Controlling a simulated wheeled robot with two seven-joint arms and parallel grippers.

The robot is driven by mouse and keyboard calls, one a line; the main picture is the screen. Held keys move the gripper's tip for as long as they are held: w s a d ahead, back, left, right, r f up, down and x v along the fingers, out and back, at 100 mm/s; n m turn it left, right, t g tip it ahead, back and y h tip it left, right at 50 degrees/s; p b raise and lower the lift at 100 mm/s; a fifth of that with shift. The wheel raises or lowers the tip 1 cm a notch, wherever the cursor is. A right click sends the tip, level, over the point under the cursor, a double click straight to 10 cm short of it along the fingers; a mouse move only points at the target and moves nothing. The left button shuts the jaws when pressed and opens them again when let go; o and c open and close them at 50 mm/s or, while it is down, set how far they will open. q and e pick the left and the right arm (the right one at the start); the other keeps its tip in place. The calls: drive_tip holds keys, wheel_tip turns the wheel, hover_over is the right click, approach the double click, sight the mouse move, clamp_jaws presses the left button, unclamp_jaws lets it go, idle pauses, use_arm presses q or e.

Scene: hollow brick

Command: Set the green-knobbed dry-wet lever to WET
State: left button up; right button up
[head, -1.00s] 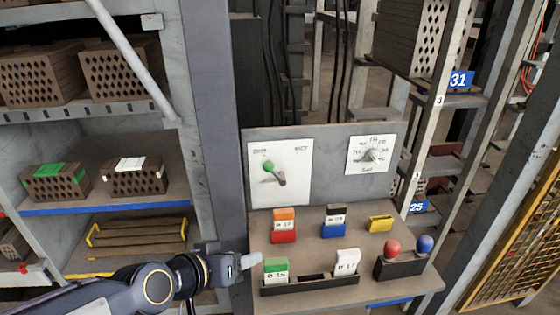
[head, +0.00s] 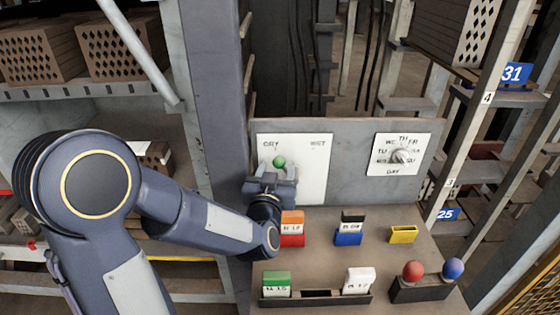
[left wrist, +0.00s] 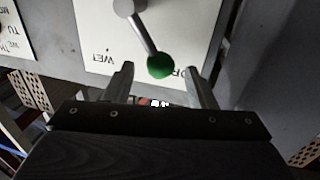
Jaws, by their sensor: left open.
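The dry-wet lever has a green knob (head: 279,162) and stands in front of a white plate (head: 312,177) marked DRY at left and WET at right. The knob is on the DRY side. My left gripper (head: 279,176) is open just below the knob in the head view and hides the lever's lower part. In the left wrist view, which looks upside down, the green knob (left wrist: 160,66) lies between the lines of the two open fingers, near their tips. Its grey shaft (left wrist: 142,35) leads away to the pivot. Contact cannot be told. My right gripper is not in view.
A day dial (head: 401,156) is on the panel's right. Below, the desk holds an orange-and-red card block (head: 292,228), a blue one (head: 348,235), a yellow holder (head: 403,234), a card rack (head: 318,298) and red and blue knobs (head: 432,272). A grey post stands left.

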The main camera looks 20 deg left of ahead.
sight(278, 166)
use_arm(q)
drive_tip(key=shift+x, duration=1.7)
drive_tip(key=shift+c, duration=0.3)
clamp_jaws()
